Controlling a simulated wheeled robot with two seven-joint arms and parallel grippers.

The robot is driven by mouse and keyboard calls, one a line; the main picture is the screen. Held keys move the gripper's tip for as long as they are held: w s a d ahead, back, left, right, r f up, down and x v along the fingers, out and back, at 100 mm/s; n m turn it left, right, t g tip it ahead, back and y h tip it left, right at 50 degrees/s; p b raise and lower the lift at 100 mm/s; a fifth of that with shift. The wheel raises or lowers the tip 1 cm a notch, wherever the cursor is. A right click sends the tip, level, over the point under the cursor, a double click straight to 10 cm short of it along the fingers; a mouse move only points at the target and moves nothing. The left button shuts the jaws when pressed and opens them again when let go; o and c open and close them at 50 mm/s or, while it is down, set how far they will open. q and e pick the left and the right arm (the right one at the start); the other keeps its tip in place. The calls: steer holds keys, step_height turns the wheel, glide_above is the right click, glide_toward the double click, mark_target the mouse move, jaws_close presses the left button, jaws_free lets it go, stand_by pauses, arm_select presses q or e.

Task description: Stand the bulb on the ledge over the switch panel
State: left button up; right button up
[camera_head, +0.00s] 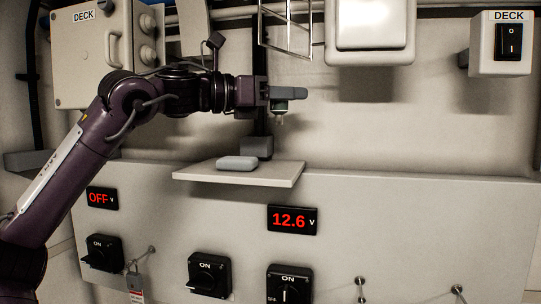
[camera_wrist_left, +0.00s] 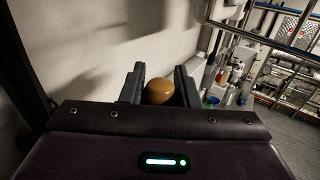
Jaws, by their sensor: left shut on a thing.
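My left gripper (camera_head: 284,99) is shut on the bulb (camera_head: 281,106), which shows as a small dark piece with a pale lower tip below the fingers. In the left wrist view the bulb (camera_wrist_left: 158,91) is a rounded amber-brown shape between the two fingers (camera_wrist_left: 160,88). The gripper holds it in the air above the right part of the pale ledge (camera_head: 270,178), clear of its surface. The ledge juts out over the switch panel (camera_head: 400,210). Much of the bulb is hidden by the fingers. My right gripper is not in view.
A light grey rounded object (camera_head: 237,162) lies on the ledge's middle, and a dark grey block (camera_head: 256,147) stands at its back. The ledge's right part looks bare. A wire rack (camera_head: 287,28) and a white box (camera_head: 370,30) hang above to the right.

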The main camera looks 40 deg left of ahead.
arm_select(q)
steer(key=f, duration=0.4)
steer(key=shift+s+a, duration=0.15)
steer(key=shift+s, duration=0.15)
steer(key=shift+f, duration=0.35)
steer(key=f+p, duration=0.1)
steer(key=f, duration=0.2)
steer(key=shift+w, duration=0.2)
steer(key=shift+f, duration=0.5)
steer(key=o, duration=0.6)
steer(key=shift+f, duration=0.15)
steer(key=o, duration=0.4)
steer(key=shift+o, duration=0.2)
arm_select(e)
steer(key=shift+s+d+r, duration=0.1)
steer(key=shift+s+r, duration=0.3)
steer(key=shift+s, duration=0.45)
